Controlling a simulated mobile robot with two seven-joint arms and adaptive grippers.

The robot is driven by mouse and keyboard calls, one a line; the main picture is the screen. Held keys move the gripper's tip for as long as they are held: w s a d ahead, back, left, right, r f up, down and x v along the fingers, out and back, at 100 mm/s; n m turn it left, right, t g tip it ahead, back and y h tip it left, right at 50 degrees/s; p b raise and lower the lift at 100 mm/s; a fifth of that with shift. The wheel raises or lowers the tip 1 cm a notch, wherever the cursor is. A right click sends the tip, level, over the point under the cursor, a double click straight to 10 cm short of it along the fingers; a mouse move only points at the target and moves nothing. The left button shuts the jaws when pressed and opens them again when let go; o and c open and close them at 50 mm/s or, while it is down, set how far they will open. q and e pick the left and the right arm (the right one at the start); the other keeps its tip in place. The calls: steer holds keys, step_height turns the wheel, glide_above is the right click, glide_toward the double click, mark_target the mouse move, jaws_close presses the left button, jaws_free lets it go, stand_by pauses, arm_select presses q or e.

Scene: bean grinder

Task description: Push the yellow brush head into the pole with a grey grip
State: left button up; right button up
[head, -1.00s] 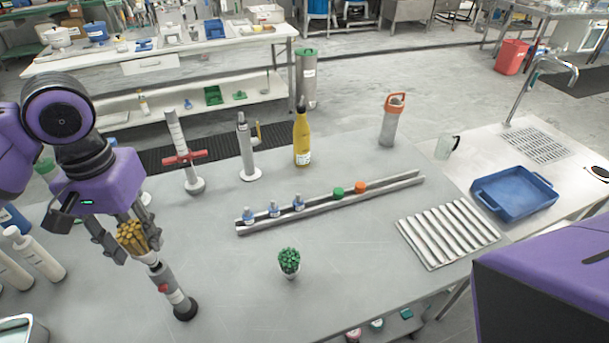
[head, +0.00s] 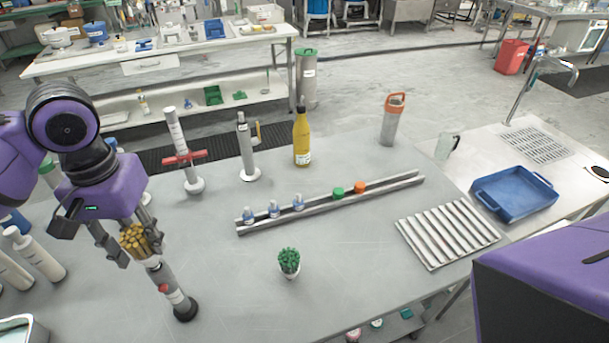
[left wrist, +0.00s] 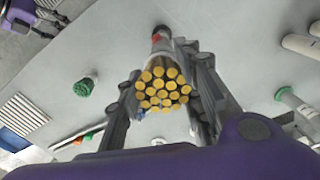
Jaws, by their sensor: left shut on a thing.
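The yellow brush head (head: 134,241) is a bundle of yellow bristles. My left gripper (head: 131,248) is shut on it, with a finger on either side. A grey pole (head: 172,288) with a red button and a dark round foot stands on the table just below, leaning slightly. The lower end of the brush head meets or overlaps the pole's top; I cannot tell how deep it sits. In the left wrist view, the bristle ends (left wrist: 163,89) face the camera between the fingers, with the pole (left wrist: 161,44) behind them.
A green brush head (head: 289,262) stands on the table to the right. Behind are a pole with a red crossbar (head: 183,157), a pole with a side lever (head: 247,150), a yellow bottle (head: 302,138) and a rail (head: 330,201) with small bottles. The front middle is clear.

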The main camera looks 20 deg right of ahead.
arm_select(q)
steer(key=shift+f, duration=1.2)
arm_select(e)
steer(key=shift+w, duration=0.1)
arm_select(q)
steer(key=o, duration=1.2)
step_height(320, 180, up, 12)
steer(key=shift+w+r, duration=0.1)
arm_select(e)
steer(key=shift+w+r, duration=0.15)
steer(key=shift+w, duration=0.05)
